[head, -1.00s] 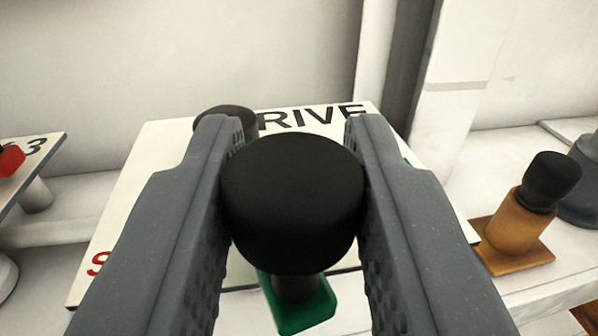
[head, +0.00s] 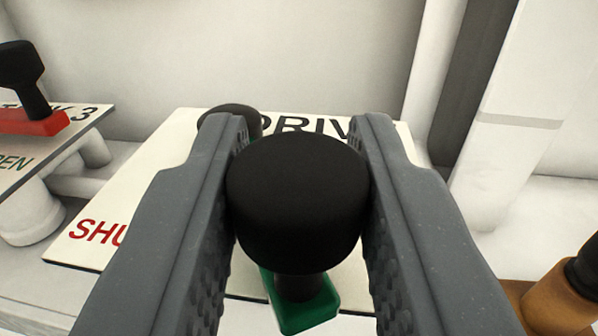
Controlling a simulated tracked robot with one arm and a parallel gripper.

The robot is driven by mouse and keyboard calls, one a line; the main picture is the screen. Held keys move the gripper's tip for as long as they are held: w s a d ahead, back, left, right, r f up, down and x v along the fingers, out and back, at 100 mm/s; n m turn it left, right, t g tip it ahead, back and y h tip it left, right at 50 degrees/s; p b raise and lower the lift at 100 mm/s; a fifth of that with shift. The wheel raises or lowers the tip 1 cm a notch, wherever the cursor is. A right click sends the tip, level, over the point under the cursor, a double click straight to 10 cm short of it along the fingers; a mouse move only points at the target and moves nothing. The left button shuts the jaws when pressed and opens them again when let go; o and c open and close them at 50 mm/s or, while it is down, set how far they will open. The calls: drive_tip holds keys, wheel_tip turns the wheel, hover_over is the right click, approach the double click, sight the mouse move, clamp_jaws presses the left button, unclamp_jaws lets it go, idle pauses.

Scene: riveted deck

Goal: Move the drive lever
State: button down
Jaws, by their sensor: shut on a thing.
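The drive lever's black knob (head: 297,200) fills the middle of the head view, on a short dark stem above a green base (head: 303,306). My gripper (head: 300,150) is shut on this knob, one ridged grey finger on each side. The white drive panel (head: 168,150) lies behind, with part of "DRIVE" along its far edge and red letters "SHU" at its left. A second black knob (head: 232,116) shows behind my left finger; what it belongs to is hidden. My fingers cover much of the panel.
At the left stands another panel (head: 75,133) ending in "3", with a red-based black lever (head: 22,75). At the lower right is an orange-brown fitting with a black top (head: 560,298). A pale wall and a white post (head: 510,120) stand behind.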

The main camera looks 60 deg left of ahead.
drive_tip(key=shift+w, duration=0.1)
idle(0.4)
drive_tip(key=c, duration=1.2)
unclamp_jaws()
drive_tip(key=shift+s+d, duration=0.3)
drive_tip(key=shift+d, duration=0.2)
drive_tip(key=b+v, duration=0.3)
drive_tip(key=v, duration=0.9)
drive_tip(key=shift+s+d, duration=0.1)
drive_tip(key=shift+d, duration=0.2)
